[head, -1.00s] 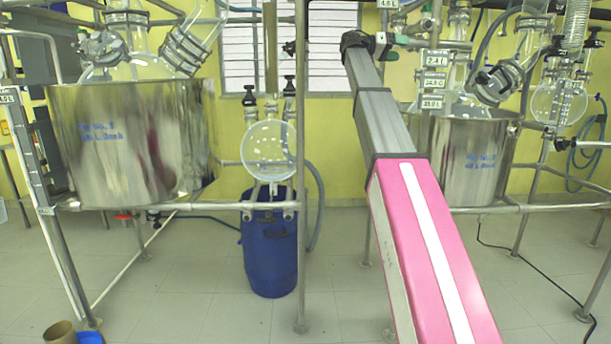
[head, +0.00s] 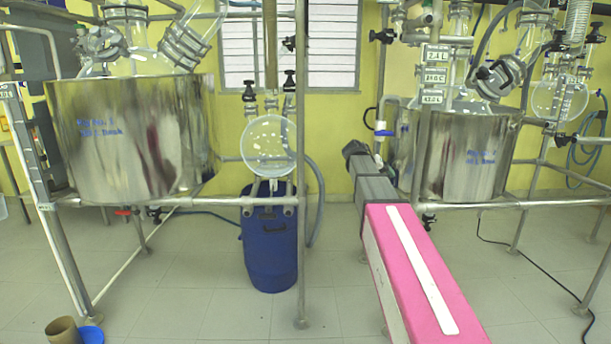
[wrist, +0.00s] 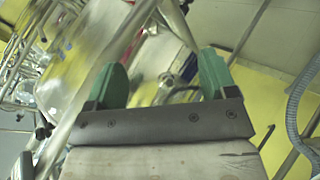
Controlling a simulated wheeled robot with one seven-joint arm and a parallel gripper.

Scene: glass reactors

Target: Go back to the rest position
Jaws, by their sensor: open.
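My gripper (wrist: 164,72) shows in the wrist view with its two green fingers wide apart and nothing between them. Behind the fingers are a blurred metal post and part of the frame. In the head view my arm reaches forward at the right of centre, low in front of the right reactor stand. I cannot make out the gripper's fingers in the head view.
Steel vessels stand left (head: 130,140) and right (head: 465,155) in pipe frames. A round glass flask (head: 268,147) hangs above a blue drum (head: 269,240). A brown cup (head: 62,331) is at the lower left.

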